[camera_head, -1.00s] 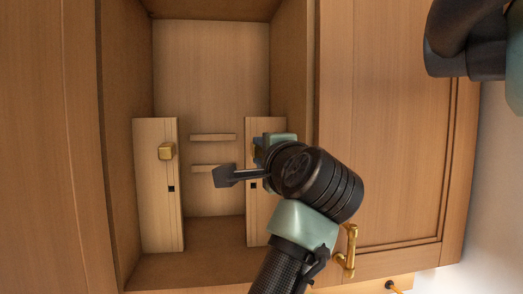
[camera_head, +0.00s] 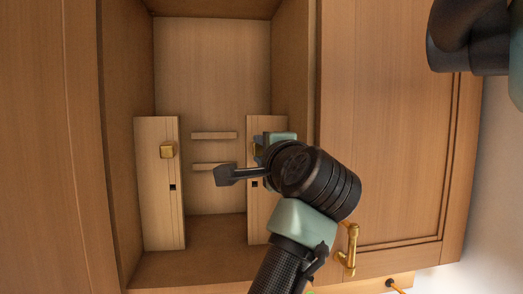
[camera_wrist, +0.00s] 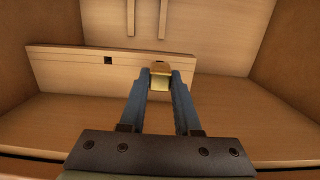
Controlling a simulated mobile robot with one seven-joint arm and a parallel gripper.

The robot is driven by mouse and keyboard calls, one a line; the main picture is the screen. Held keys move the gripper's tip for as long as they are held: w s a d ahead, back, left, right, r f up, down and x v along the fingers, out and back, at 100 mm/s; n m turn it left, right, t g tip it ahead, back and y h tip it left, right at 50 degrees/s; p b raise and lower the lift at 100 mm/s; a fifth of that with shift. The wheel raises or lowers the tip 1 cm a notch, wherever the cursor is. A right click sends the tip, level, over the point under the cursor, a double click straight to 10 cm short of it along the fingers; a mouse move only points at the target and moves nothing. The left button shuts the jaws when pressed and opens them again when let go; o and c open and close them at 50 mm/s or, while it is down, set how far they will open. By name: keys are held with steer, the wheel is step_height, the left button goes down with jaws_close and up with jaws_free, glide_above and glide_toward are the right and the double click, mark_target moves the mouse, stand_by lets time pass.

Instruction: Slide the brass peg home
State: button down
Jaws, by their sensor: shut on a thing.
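Two pale upright boards stand inside the open cabinet: a left board (camera_head: 157,215) and a right board (camera_head: 258,225). Each has a small dark square hole lower down. My gripper (camera_wrist: 160,78) is at the upper part of the right board and is shut on a brass peg (camera_wrist: 160,70). The peg lies between the fingertips, against the board, to the right of the square hole (camera_wrist: 108,60) in the wrist view. In the head view my arm largely hides it. How deep it sits cannot be told.
Two short wooden ledges, an upper (camera_head: 214,135) and a lower (camera_head: 211,167), are on the back panel between the boards. The cabinet side walls stand close by. A closed door (camera_head: 385,130) with a brass handle (camera_head: 348,250) is to the right.

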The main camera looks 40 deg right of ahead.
steer(key=shift+p+x, duration=0.85)
steer(key=shift+x, duration=0.6)
stand_by(0.4)
steer(key=c, duration=0.5)
jaws_free()
steer(key=shift+s+d, duration=0.1)
steer(key=shift+d, duration=0.05)
steer(key=shift+c, duration=0.2)
steer(key=b+v, duration=0.3)
steer(key=v, duration=1)
